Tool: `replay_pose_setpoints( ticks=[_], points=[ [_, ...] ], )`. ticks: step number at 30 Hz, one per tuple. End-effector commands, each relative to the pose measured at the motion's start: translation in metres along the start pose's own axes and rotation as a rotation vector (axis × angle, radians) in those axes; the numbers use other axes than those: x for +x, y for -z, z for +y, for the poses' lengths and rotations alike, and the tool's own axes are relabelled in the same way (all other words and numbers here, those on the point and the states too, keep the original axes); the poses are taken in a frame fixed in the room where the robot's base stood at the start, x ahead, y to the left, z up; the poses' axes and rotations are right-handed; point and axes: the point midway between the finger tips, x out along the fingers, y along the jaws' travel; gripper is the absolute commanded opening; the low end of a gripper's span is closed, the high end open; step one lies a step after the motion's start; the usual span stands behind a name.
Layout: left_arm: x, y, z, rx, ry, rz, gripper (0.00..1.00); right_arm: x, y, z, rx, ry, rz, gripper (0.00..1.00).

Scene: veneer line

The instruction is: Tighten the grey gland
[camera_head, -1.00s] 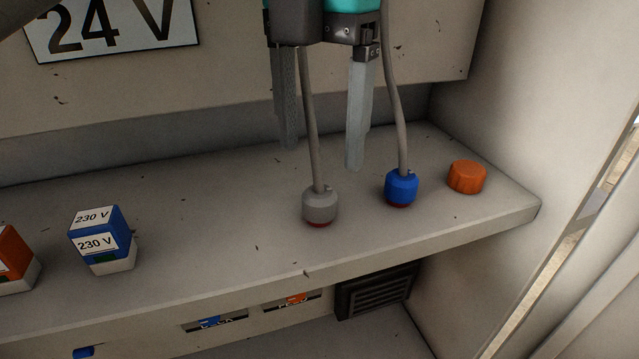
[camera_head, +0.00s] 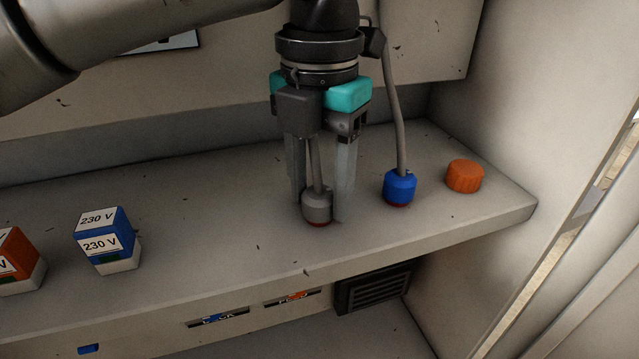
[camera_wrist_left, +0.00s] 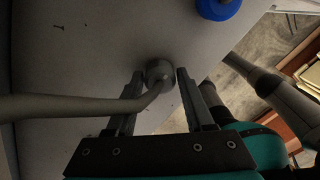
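The grey gland (camera_head: 317,206) stands upright on the shelf, with a red ring at its foot and a grey cable rising from its top. My left gripper (camera_head: 319,208) points down over it, one finger on each side. In the left wrist view the grey gland (camera_wrist_left: 159,71) lies between the tips of my left gripper (camera_wrist_left: 160,77), and a small gap shows at the fingers, so it is open around the gland. The cable runs up between the fingers. My right gripper is not in view.
A blue gland (camera_head: 399,188) with its own cable stands just right of my left gripper, and an orange knob (camera_head: 464,176) is beyond it. A blue 230 V block (camera_head: 107,241) and an orange block (camera_head: 17,262) stand at the left. The shelf (camera_head: 220,230) between is clear.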

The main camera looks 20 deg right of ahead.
Motion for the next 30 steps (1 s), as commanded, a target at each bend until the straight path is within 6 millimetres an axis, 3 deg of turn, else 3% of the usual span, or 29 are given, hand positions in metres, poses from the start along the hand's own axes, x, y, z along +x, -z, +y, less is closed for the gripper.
replay_pose_setpoints(
  ticks=[2, 13, 23, 30],
  points=[
    [-0.0002, 0.0, 0.0001, 0.0, 0.0, 0.0, 0.42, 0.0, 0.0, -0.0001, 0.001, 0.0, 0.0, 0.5],
    [-0.0005, 0.0, 0.0, 0.0, 0.0, 0.0, 0.01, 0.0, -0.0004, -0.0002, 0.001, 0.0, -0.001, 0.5],
    [-0.0003, -0.0001, -0.0001, 0.018, 0.0, -0.001, 0.0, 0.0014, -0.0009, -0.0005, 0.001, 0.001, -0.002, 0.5],
    [0.0004, 0.0, -0.0003, 0.126, 0.0, -0.001, 0.0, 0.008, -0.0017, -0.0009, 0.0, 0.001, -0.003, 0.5]
  ],
)
